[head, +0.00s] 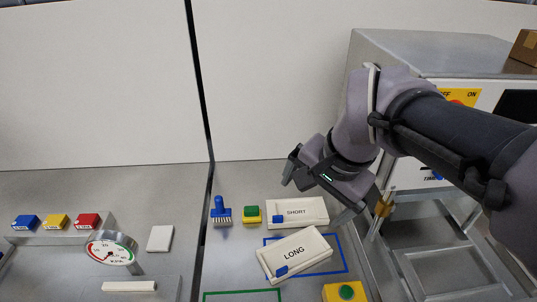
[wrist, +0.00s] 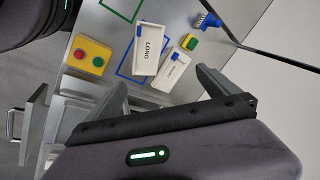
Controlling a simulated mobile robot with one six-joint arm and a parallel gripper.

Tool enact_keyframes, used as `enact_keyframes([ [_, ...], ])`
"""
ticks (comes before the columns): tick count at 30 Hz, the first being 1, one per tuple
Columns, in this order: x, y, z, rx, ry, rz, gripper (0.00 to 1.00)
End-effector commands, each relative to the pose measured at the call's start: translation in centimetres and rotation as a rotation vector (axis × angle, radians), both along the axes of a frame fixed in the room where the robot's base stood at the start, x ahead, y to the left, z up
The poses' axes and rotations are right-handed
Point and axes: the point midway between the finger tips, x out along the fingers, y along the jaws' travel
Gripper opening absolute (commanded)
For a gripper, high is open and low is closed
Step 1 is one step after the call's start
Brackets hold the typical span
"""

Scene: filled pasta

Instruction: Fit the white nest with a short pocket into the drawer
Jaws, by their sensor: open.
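The white nest marked SHORT (head: 297,212) lies flat on the steel counter, with a small blue tab at one end. The white nest marked LONG (head: 297,250) lies just in front of it, askew across a blue outline, also with a blue tab. In the wrist view the SHORT nest (wrist: 171,72) lies beyond the finger tips, right of the LONG nest (wrist: 151,48). My gripper (head: 318,192) is open and empty, above and near the SHORT nest's right end; its fingers also show in the wrist view (wrist: 160,90). An open metal frame, seemingly the drawer (head: 405,270), sits at lower right, partly behind my arm.
A blue brush (head: 220,211) and a green-and-yellow block (head: 251,215) stand left of the SHORT nest. A yellow button box (head: 345,292) is at the front. A steel machine (head: 400,60) stands right. A dial (head: 110,248) and coloured blocks are on the left counter.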

Motion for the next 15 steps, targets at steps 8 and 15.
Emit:
enact_keyframes([
  [8, 8.2, -0.7, -0.4, 0.032, 0.129, -0.218, 1.0],
  [15, 18.5, -1.9, -6.3, 0.039, 0.292, -0.557, 1.0],
])
